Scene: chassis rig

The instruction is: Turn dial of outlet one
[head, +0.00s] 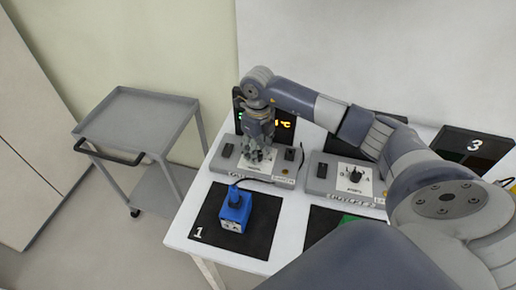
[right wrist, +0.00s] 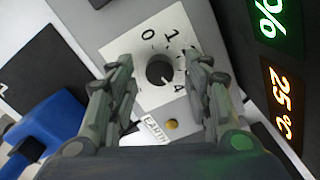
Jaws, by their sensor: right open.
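Outlet one (head: 229,166) is a grey box on the white table, behind the mat marked 1. Its dial (right wrist: 160,70) is a dark round knob on a white plate (right wrist: 135,48); the digits 0, 1 and 4 show around it. In the head view my right gripper (head: 258,157) points down over this plate and hides the dial. In the right wrist view its fingers are open, one on each side of the dial, with gaps to it. I cannot tell how far the fingertips are above the plate. My left gripper is not in view.
A blue device (head: 236,206) stands on black mat 1 (head: 258,243), with a dark cable near the outlet. A second outlet (head: 329,185) with a dial sits to the right. A lit display (head: 285,124) stands close behind the gripper. A grey cart (head: 140,112) stands left of the table.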

